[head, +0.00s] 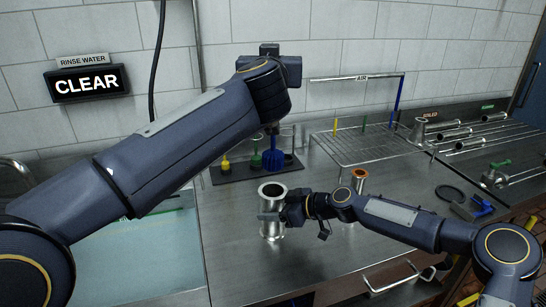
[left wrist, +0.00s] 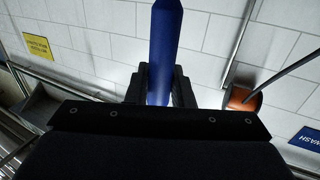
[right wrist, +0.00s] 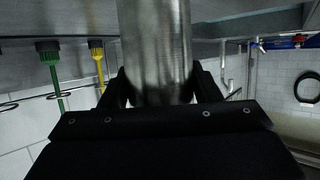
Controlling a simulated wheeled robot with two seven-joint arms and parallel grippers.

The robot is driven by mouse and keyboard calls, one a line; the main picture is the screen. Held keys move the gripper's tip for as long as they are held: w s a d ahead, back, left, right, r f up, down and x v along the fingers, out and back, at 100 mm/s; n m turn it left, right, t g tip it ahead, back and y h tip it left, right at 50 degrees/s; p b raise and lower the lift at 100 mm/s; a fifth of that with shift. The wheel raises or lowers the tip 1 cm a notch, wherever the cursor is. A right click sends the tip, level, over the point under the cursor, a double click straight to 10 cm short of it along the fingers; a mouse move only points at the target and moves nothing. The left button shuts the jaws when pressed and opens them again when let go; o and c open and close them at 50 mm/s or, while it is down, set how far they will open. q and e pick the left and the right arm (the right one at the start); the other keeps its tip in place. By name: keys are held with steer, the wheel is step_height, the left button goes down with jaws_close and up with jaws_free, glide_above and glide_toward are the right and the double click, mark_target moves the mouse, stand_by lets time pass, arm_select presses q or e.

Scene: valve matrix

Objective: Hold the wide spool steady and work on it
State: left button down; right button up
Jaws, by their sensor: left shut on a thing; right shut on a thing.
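The wide spool (head: 271,228) is a shiny steel cylinder with a flanged, open top. It stands upright on the steel counter. My right gripper (head: 284,213) is shut on its side from the right; in the right wrist view the spool's steel wall (right wrist: 156,45) fills the space between the fingers. My left gripper (left wrist: 160,88) is shut on the blue handle (left wrist: 164,50) of a brush. In the head view the left gripper is mostly hidden behind my left arm, and the blue brush (head: 272,158) shows below it at the rack; I cannot tell whether it touches the rack.
A dark rack (head: 228,176) holds a yellow brush (head: 226,164) and a green brush (head: 255,158). A wire drying rack (head: 365,148) stands behind. A smaller spool with an orange ring (head: 359,174) is beyond my right wrist. A sink (head: 140,255) lies left; several steel tubes lie right.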

steer(key=o, duration=1.4)
steer(key=shift+c, duration=0.2)
